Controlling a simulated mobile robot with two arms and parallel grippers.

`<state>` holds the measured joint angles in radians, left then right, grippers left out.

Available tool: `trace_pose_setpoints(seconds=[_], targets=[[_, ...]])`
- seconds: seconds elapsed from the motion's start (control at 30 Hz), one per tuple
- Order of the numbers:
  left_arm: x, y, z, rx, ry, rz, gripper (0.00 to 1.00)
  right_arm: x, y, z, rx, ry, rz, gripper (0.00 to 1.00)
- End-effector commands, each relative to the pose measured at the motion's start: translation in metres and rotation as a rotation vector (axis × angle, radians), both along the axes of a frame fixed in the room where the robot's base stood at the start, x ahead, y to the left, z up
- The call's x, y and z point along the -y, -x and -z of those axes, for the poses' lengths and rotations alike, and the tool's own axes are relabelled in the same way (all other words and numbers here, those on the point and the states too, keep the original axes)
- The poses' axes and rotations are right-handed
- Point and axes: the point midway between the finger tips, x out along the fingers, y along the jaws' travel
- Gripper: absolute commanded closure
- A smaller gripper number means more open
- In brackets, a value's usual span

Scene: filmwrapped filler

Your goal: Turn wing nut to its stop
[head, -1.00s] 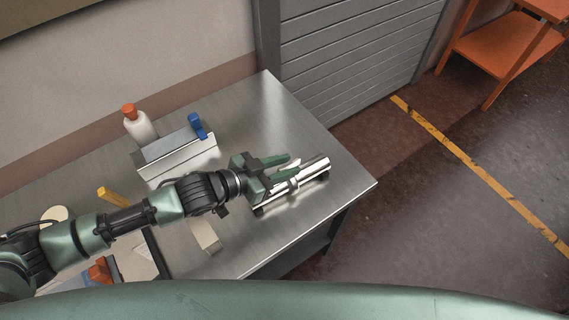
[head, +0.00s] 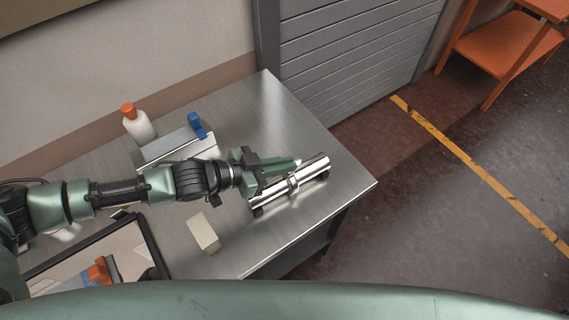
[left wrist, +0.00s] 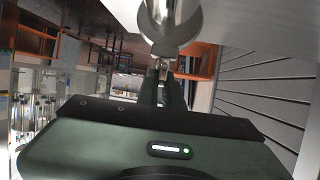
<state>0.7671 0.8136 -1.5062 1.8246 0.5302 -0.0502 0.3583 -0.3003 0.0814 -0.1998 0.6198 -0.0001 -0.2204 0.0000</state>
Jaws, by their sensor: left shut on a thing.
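A shiny metal tube (head: 316,168) with a clamp collar (head: 293,183) around its middle lies on dark supports near the table's right end. The tube (left wrist: 168,12) and collar (left wrist: 173,38) also show at the top of the left wrist view. My left gripper (head: 292,165) reaches in from the left, its green fingers close together at the collar's far side. In the left wrist view the fingertips (left wrist: 164,72) are shut on a small metal piece just beside the collar, apparently the wing nut; its wings are mostly hidden between the fingers. My right gripper is out of view.
On the steel table (head: 265,110) stand a white bottle with an orange cap (head: 138,124), a metal box (head: 178,147) and a blue-handled thing (head: 197,125). A pale block (head: 202,232) and a dark-rimmed tray (head: 148,235) lie nearer. The table's right corner is clear.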

Motion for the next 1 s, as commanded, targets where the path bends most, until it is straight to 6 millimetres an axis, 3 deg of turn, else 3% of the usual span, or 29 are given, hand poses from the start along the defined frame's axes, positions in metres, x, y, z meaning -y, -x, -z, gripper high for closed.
trace_pose_setpoints(seconds=[0.67, 0.87, 1.0], targets=[[-0.002, -0.008, 0.001, 0.006, -0.01, 0.417, 1.0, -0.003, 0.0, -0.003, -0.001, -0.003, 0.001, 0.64], [-0.002, -0.009, 0.006, 0.003, -0.008, 0.607, 1.0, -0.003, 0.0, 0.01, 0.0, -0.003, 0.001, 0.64], [-0.001, -0.011, 0.009, 0.003, -0.008, 0.739, 1.0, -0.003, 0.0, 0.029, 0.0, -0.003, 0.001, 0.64]])
